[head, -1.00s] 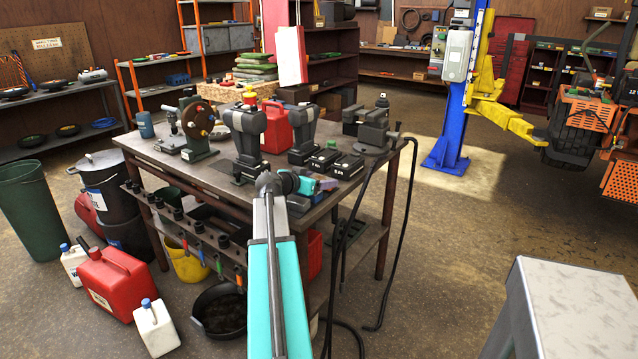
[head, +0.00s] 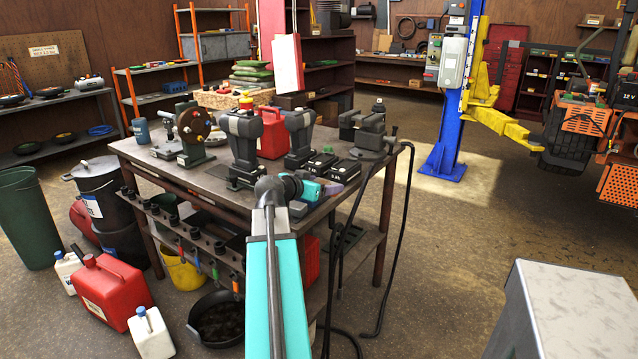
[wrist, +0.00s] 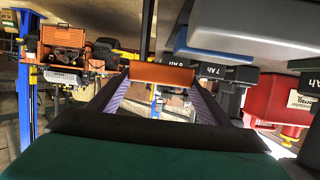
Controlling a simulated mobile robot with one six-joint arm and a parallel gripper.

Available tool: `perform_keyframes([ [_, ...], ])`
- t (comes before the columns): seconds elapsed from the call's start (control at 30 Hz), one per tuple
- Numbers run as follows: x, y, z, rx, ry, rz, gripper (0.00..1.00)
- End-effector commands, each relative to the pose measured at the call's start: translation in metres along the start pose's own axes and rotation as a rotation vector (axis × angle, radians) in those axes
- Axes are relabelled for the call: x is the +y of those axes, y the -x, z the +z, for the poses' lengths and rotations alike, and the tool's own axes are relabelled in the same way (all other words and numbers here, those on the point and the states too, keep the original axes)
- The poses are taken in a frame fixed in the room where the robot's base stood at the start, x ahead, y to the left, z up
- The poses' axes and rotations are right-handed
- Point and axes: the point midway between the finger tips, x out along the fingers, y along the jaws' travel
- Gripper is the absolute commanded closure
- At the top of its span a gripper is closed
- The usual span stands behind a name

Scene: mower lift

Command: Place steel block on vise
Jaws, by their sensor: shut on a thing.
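My gripper (head: 330,188) hangs over the near right part of the workbench (head: 215,193), in front of the battery packs, its fingers pointing right. In the wrist view, its two dark fingers with lilac pads reach forward, and a flat orange-brown block face (wrist: 163,76) spans between their tips. My gripper is shut on this piece, which I take to be the steel block; its colour does not look like bare steel. The grey vise (head: 371,136) stands at the bench's right corner, beyond and right of my gripper and apart from it. The block is hardly visible in the head view.
Two black battery packs (head: 344,171) lie between my gripper and the vise. Upright dark tools (head: 242,140) and a red can (head: 274,134) stand on the bench. Black cables hang at its right side. A grey-topped cabinet (head: 570,305) stands at the lower right, with open floor between.

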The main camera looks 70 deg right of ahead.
Motion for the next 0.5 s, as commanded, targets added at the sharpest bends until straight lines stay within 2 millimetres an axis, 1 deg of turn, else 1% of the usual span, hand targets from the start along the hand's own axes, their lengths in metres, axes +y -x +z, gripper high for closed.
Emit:
perform_keyframes([
  [0.03,0.008,0.006,0.002,0.002,0.000,0.000,0.69],
  [0.2,0.026,0.019,0.004,0.002,-0.001,-0.001,0.69],
  [0.5,0.051,0.037,0.007,0.002,0.000,0.000,0.69],
])
